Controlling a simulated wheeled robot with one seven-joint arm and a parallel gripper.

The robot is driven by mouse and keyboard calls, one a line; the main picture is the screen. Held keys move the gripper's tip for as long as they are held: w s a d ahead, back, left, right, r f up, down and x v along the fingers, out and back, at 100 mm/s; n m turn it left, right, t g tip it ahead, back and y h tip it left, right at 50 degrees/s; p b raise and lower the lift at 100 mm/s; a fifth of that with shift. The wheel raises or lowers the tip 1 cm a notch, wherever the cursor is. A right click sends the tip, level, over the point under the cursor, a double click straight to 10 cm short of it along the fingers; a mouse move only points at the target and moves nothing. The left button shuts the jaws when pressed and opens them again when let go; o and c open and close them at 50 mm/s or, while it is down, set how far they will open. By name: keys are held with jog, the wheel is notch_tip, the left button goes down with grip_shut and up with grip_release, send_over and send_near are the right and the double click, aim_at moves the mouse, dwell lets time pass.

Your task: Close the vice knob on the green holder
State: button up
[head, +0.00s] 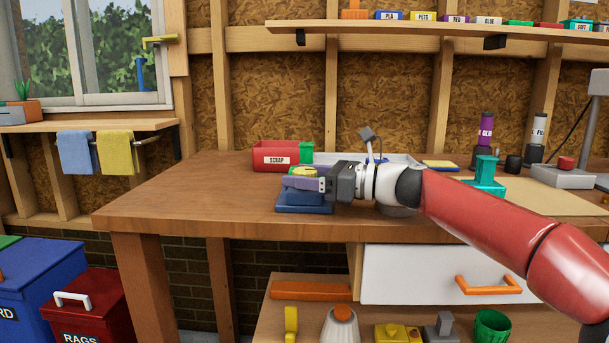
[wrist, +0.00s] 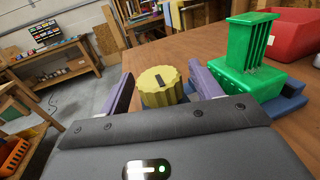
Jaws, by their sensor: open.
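The green holder (wrist: 249,55), an upright slotted block, stands on a blue base at the right of the wrist view. In the head view a bit of green (head: 306,147) shows behind my gripper, beside the red bin, and the blue base (head: 304,205) shows below it. The ribbed yellow vice knob (wrist: 160,88) has a dark mark on its top. My gripper (head: 306,184) is open, with its purple fingers on either side of the knob. I cannot tell whether the fingers touch it. The knob's lower part is hidden by my gripper.
A red SCRAP bin (head: 276,158) stands behind on the wooden workbench (head: 190,190). A teal holder (head: 486,172) stands to the right. A pale tray (head: 400,159) lies behind my arm. The left part of the bench is clear.

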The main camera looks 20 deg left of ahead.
jog(key=c, duration=1)
